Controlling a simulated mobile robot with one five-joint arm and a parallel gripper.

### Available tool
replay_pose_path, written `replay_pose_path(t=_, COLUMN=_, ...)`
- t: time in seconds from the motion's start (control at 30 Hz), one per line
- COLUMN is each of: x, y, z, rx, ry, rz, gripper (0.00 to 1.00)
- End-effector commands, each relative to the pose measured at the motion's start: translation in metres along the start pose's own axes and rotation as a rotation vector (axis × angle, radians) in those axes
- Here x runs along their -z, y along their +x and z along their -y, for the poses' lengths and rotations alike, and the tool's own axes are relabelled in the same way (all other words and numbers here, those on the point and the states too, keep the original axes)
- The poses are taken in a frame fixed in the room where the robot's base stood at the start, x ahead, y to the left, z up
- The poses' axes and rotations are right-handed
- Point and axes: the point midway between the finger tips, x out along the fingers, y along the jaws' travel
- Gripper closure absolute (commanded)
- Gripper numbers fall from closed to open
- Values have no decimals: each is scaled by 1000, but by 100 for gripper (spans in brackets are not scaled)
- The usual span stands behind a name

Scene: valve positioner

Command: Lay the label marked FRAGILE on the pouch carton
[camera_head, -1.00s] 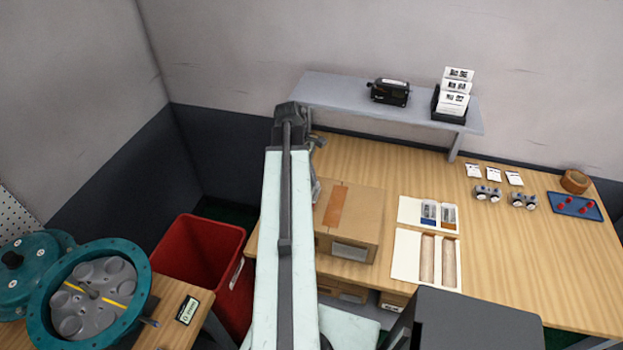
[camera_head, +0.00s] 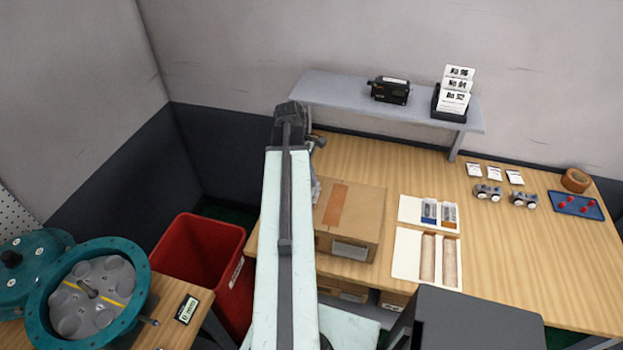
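A brown cardboard carton (camera_head: 364,212) sits closed on the wooden table, with an orange-brown strip on top and a pale label on its front side. I take it for the pouch carton; no name is readable. Three small white labels (camera_head: 494,173) lie in a row at the back of the table. Their print is too small to tell which says FRAGILE. My arm reaches up past the carton's left side. My gripper (camera_head: 316,188) is mostly hidden behind the arm; only grey bits show near the carton's back left corner. Whether it holds anything is hidden.
A shelf (camera_head: 330,92) above the table carries a black device (camera_head: 389,91) and a card holder (camera_head: 447,104). White trays (camera_head: 408,250) stand right of the carton. Small metal fittings (camera_head: 488,192), a tape roll (camera_head: 575,181) and a blue tray (camera_head: 560,208) lie farther right. A red bin (camera_head: 195,250) stands left.

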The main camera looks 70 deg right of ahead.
Motion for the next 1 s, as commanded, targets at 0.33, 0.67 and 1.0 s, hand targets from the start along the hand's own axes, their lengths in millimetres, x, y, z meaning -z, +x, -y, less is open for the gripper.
replay_pose_path(t=0.33, x=1, y=4, z=0, rx=0, ry=0, rz=0, gripper=100)
replay_pose_path(t=0.67, x=1, y=4, z=0, rx=0, ry=0, rz=0, gripper=82)
replay_pose_path(t=1.0, x=1, y=3, z=0, rx=0, ry=1, rz=0, gripper=74)
